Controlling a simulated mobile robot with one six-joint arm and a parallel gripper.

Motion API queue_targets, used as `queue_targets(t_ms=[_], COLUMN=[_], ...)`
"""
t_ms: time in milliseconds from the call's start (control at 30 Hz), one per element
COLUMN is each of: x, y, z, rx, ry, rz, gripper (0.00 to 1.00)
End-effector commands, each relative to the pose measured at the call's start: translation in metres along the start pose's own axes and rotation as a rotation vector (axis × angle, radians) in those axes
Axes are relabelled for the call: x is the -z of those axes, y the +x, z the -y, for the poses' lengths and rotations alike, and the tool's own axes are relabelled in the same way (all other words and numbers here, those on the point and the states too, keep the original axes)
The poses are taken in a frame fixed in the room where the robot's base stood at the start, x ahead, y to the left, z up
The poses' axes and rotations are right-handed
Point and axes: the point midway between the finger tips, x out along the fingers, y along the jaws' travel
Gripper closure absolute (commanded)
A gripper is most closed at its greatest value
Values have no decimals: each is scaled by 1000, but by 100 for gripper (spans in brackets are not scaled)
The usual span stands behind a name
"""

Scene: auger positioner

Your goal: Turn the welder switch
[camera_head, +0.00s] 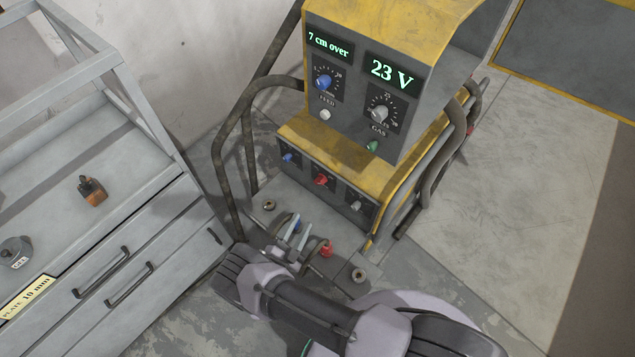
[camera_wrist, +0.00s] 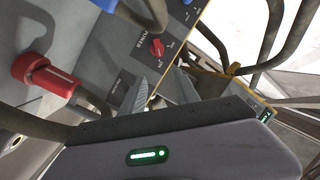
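The yellow and grey welder (camera_head: 355,85) stands at the upper middle of the head view. Its lower panel has a red switch knob (camera_head: 321,179) between a blue knob (camera_head: 288,158) and a grey knob (camera_head: 357,205). The red knob also shows in the wrist view (camera_wrist: 156,47), beyond the fingertips, with small lettering around it. My gripper (camera_head: 297,229) is in front of and below this panel, its fingers pointing toward it. In the wrist view the fingers (camera_wrist: 163,86) stand apart with nothing between them. They look clear of the red knob.
A red cable plug (camera_head: 327,249) and brass sockets (camera_head: 358,275) sit near my gripper. Bent guard tubes (camera_head: 222,165) flank the welder. A grey drawer bench (camera_head: 150,235) stands at left, with small items on top. The upper panel has displays reading "7 cm over" and "23 V".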

Motion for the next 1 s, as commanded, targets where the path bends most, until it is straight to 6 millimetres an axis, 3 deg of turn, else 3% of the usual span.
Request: queue_targets(t_ms=[300, 500, 633, 900, 1000], x=[-1, -2, -1, 0, 0], y=[96, 140, 153, 155, 155], z=[-5, -3, -2, -1, -1], rx=[-7, -6, -3, -3, -4], ry=[1, 1, 0, -1, -1], rz=[-4, -2, 0, 1, 1], gripper=[62, 62, 62, 62, 80])
